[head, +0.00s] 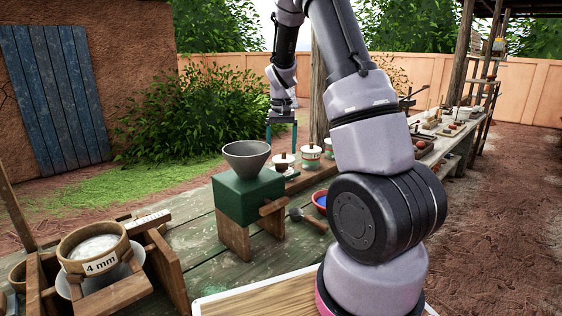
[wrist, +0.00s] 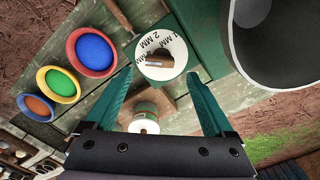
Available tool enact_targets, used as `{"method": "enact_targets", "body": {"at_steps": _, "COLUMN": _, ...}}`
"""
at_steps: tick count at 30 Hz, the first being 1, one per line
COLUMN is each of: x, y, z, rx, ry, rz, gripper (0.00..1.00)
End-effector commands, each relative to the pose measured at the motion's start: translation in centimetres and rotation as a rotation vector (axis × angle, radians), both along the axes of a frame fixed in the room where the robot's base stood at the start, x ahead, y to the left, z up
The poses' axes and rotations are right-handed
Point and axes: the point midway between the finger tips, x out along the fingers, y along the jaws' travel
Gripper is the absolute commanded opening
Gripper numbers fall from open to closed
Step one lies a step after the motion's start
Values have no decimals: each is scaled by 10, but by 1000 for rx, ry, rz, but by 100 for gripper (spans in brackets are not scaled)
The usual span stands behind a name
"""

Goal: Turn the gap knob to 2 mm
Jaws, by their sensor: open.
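The gap knob is a white disc (wrist: 177,47) with a brown wooden grip (wrist: 160,65) across it, in the wrist view. Its rim has black "MM" labels; "2 MM" reads at the upper middle, others are partly cut or too small. A small pale mark shows on the grip; I cannot tell which label it points at. My gripper (wrist: 160,75) is open, its teal fingers on either side below the disc, apparently not touching it. In the head view, my gripper (head: 281,127) hangs behind the green mill box (head: 243,200), which carries a grey hopper (head: 246,162).
A lidded jar (wrist: 143,124) stands between the finger bases. A "4 mm" sieve (head: 95,257) sits on the bench's near left.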

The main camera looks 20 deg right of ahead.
Motion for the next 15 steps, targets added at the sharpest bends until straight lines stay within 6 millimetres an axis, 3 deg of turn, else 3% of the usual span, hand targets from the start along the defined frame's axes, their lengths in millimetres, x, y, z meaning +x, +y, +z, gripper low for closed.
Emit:
{"method": "enact_targets", "body": {"at_steps": 6, "x": 0, "y": 0, "z": -38, "rx": 0, "ry": 2, "rz": 0, "gripper": 88}}
{"method": "enact_targets", "body": {"at_steps": 15, "x": 0, "y": 0, "z": -54, "rx": 1, "ry": -1, "rz": 0, "gripper": 88}}
